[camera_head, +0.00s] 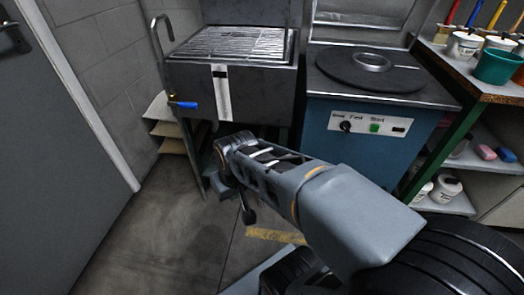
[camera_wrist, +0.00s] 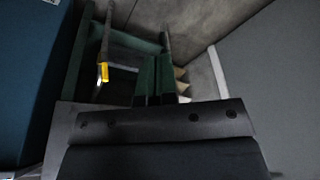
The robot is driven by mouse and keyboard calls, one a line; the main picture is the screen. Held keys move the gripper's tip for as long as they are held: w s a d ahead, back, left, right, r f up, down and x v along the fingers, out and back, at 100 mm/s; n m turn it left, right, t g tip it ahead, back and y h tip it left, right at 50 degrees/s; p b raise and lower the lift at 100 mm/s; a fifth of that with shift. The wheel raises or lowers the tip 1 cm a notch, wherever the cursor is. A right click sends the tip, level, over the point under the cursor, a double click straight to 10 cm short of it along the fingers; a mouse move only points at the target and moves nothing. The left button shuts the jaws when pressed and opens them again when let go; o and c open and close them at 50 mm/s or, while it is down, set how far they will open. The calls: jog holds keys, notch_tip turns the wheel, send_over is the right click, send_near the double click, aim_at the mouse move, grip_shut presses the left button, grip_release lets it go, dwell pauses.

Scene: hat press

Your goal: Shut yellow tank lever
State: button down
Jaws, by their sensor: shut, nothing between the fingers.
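The yellow lever (camera_wrist: 104,73) shows in the wrist view as a small yellow handle at the end of a dark pipe, left of my gripper. I cannot make out its valve or whether it is open or shut. My gripper (camera_wrist: 155,60) is in the wrist view, its two dark green fingers side by side, closed and empty. They look apart from the lever. The tank (camera_head: 235,90) is a dark metal box with a grate on top in the head view. My arm reaches low in front of it and hides the area under it, and no yellow lever shows there.
A blue-handled lever (camera_head: 182,105) sits on a bent pipe at the tank's left. A blue press cabinet (camera_head: 370,150) stands right of the tank. Shelves with pots (camera_head: 490,65) are at far right. A grey door (camera_head: 50,150) is at left. Floor at front left is clear.

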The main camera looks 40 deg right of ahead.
jog(key=w+d+f+m+t+y, duration=0.1)
jog(key=w+d+f+m+y, duration=0.15)
jog(key=w+d, duration=0.85)
jog(key=w+d+f+m+t+h, duration=0.1)
jog(key=w+d+f+m, duration=0.1)
jog(key=d, duration=0.7)
jog(key=w+d+f+m+t+h+p, duration=0.1)
jog(key=d+f, duration=0.4)
jog(key=d, duration=0.5)
jog(key=shift+w+m+t, duration=0.45)
jog(key=shift+m+t, duration=0.15)
jog(key=shift+m, duration=0.35)
jog(key=shift+a+f, duration=0.1)
jog(key=shift+f, duration=0.05)
jog(key=w+a+f+b, duration=0.3)
jog(key=w+f, duration=0.5)
jog(key=shift+w+a+f, duration=0.2)
jog(key=shift+a+f, duration=0.1)
